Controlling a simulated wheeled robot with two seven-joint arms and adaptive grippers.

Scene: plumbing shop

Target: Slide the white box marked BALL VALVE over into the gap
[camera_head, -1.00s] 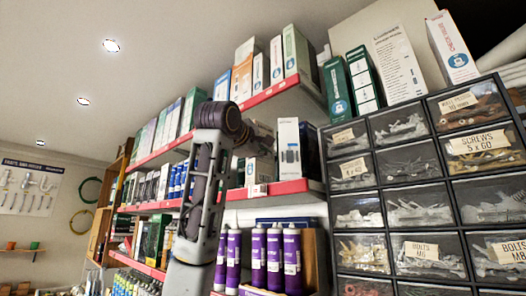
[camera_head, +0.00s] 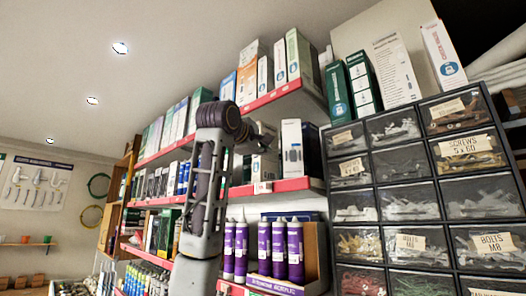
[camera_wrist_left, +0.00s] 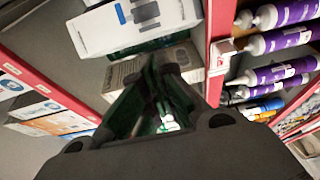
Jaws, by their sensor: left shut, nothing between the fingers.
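A white box (camera_head: 292,148) with a dark picture stands upright on the middle red-edged shelf in the head view; its lettering is too small to read. What looks like the same box (camera_wrist_left: 135,22) shows large at the top of the left wrist view. My left gripper (camera_wrist_left: 157,68) is shut and empty, its fingers pointing in among the boxes below that white box. In the head view the left gripper (camera_head: 266,142) is partly hidden among the boxes, left of the white box. I cannot tell if it touches any. The right gripper is not in view.
The red shelf edge (camera_head: 290,186) carries a small price tag (camera_head: 262,187). Purple tubes (camera_head: 278,250) stand on the shelf below. A drawer cabinet (camera_head: 420,190) stands close on the right. Boxes fill the upper shelf.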

